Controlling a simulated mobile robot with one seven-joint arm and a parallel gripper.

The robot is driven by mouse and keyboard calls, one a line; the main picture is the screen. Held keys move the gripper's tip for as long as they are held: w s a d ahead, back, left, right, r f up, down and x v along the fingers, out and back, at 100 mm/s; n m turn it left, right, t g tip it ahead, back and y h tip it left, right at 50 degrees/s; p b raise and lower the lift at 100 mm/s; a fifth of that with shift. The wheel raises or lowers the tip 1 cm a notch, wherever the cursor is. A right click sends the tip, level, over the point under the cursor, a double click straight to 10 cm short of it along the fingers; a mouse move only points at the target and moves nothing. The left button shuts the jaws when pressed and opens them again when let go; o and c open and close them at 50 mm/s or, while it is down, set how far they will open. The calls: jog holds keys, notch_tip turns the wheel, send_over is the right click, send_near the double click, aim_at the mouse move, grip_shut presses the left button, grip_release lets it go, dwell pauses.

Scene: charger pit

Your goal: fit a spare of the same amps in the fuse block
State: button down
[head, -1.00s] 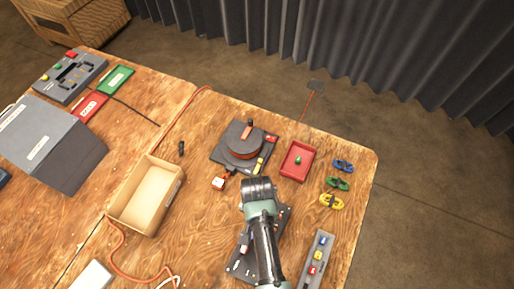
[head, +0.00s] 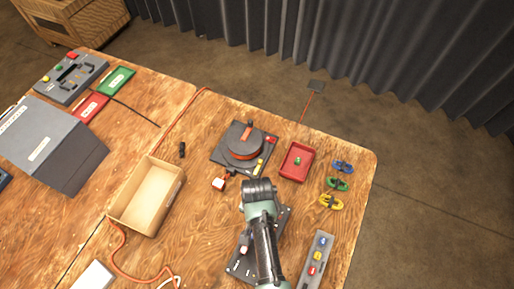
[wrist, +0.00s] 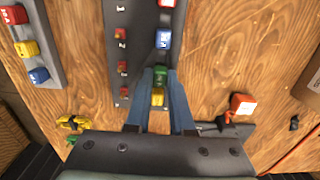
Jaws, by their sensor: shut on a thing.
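The fuse block (wrist: 142,28) is a dark panel below my gripper. Its right-hand row shows a blue fuse (wrist: 163,40) and a yellow fuse (wrist: 158,97). My gripper (wrist: 164,72) is over the block, shut on a green fuse (wrist: 160,75) between the blue and yellow ones. I cannot tell whether the green fuse is seated in a slot. In the head view my arm hides much of the block (head: 240,268). The spare rack (head: 326,242) on the right holds blue, yellow and red fuses. A red tray (head: 308,153) holds another green fuse (head: 297,161).
A reel on a dark base (head: 222,158) stands behind my gripper. Cable bundles in blue (head: 342,166), green (head: 337,184) and yellow (head: 331,202) lie near the right edge. An open cardboard box (head: 113,211) is at the left. An orange cable (head: 119,262) runs along the table.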

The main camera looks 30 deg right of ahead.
jog(key=shift+f, duration=0.75)
dwell(1.5)
jog(key=shift+c, duration=1.9)
grip_release()
jog(key=shift+r, duration=0.15)
notch_tip(320, 180, up, 7)
jog(key=p, duration=0.7)
jog(key=shift+r, duration=0.15)
